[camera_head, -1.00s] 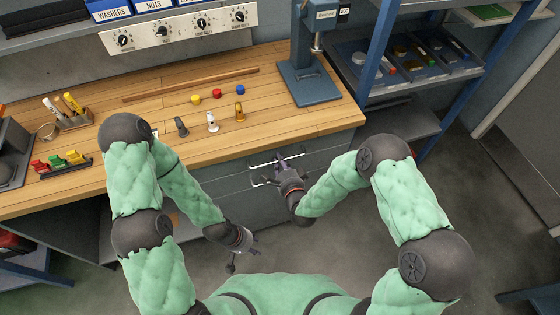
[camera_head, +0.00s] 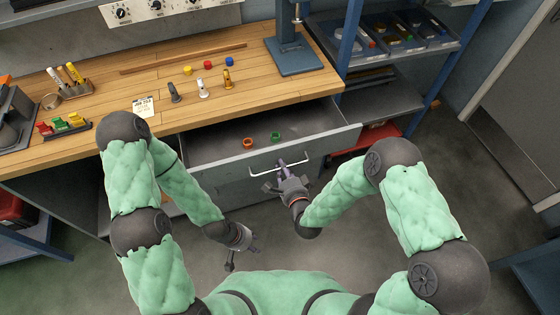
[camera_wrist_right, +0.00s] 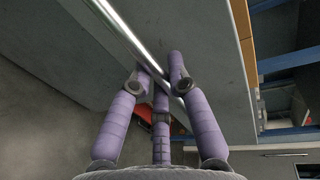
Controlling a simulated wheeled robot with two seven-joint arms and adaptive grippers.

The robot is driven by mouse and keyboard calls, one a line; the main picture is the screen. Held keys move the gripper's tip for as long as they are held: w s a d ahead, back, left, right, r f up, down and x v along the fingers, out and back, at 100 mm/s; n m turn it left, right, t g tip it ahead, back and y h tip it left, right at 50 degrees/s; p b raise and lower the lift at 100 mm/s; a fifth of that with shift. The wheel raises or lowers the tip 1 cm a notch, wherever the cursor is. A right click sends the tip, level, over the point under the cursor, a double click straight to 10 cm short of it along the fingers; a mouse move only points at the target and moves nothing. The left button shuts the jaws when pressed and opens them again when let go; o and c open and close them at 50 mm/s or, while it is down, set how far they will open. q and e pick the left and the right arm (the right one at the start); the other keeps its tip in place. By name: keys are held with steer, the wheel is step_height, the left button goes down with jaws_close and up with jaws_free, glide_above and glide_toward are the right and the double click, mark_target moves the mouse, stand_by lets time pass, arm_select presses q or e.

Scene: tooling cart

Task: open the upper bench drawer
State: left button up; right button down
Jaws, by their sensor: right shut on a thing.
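The upper bench drawer (camera_head: 212,176) is pulled out from under the wooden bench top, and its inside shows. An orange ring (camera_head: 248,143) and a green ring (camera_head: 275,137) lie in it. Its bar handle (camera_head: 265,171) crosses the drawer front, and the bar also shows in the right wrist view (camera_wrist_right: 125,35). My right gripper (camera_head: 282,168) is at the handle; its purple fingers (camera_wrist_right: 162,80) are shut around the bar. My left gripper (camera_head: 238,258) hangs low, away from the drawer; its fingers are too small to judge.
A blue shelf rack (camera_head: 400,55) stands to the right. The floor in front of the drawer is open.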

steer(key=f+v, duration=0.1)
steer(key=v, duration=0.6)
steer(key=shift+f, duration=0.3)
steer(key=shift+s, duration=0.1)
steer(key=c, duration=1.2)
jaws_free()
steer(key=shift+o, duration=0.2)
steer(key=shift+d, duration=0.1)
steer(key=v, duration=0.7)
steer(key=shift+s, duration=0.2)
